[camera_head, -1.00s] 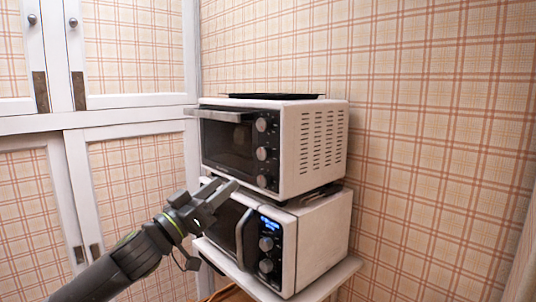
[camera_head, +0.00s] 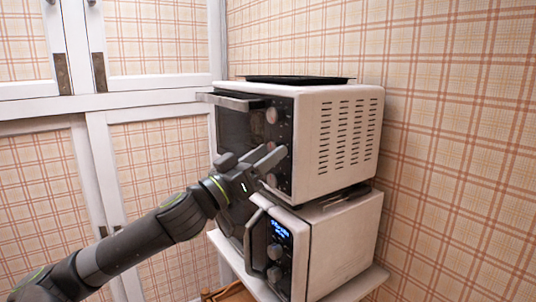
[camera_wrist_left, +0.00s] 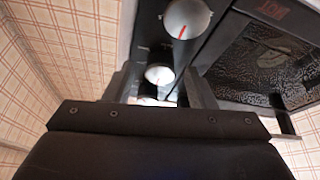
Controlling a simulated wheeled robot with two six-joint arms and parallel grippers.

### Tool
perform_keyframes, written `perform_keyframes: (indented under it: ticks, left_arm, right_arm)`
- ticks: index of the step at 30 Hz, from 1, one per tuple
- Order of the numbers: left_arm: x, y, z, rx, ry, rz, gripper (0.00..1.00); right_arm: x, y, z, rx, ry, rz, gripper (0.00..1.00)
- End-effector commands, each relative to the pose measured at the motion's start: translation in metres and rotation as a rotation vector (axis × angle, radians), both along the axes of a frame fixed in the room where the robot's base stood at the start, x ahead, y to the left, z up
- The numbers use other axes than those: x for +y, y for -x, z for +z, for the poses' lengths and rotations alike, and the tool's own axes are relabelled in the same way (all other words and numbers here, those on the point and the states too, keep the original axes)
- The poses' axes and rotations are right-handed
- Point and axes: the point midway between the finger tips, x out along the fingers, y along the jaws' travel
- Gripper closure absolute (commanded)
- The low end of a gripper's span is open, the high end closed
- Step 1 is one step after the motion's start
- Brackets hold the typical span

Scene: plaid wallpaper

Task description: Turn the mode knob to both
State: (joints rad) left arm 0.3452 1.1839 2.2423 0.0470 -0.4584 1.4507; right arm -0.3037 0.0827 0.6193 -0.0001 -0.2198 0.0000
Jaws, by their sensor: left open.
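A white toaster oven (camera_head: 340,139) with a dark front stands on a microwave in the head view. Its control panel has a column of round knobs; the top knob (camera_head: 272,115) and the bottom knob (camera_head: 271,180) show, and my gripper covers the middle. My left gripper (camera_head: 273,156) is open in front of the panel at middle-knob height. In the left wrist view a large knob with a red mark (camera_wrist_left: 187,19) shows ahead, and a smaller-looking knob (camera_wrist_left: 159,73) appears between the fingers. Contact cannot be told. Labels are too small to read, so the mode knob is not identifiable.
The microwave (camera_head: 345,245) below has a lit display and its own knobs, and rests on a white stand (camera_head: 228,250). A black tray (camera_head: 298,79) lies on the oven top. White cabinets (camera_head: 160,97) stand at left; a plaid wall (camera_head: 460,150) is at right.

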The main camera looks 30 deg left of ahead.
Motion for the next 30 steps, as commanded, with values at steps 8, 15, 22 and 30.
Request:
perform_keyframes:
  ticks: [8,15,22,30]
  left_arm:
    - [0.0,0.0,0.0,0.0,0.0,0.0,0.78]
    - [0.0,0.0,0.0,-0.001,-0.003,0.0,0.94]
    - [0.001,0.0,-0.001,-0.02,-0.052,0.001,0.94]
    - [0.003,-0.001,-0.001,-0.09,-0.22,0.003,0.94]
  right_arm:
    - [0.002,0.002,0.0,0.004,-0.002,-0.001,0.64]
    - [0.004,-0.002,-0.001,-0.001,-0.005,-0.001,0.64]
    - [0.004,-0.003,-0.005,-0.003,-0.005,-0.001,0.64]
    - [0.004,-0.004,-0.011,-0.004,-0.005,-0.001,0.64]
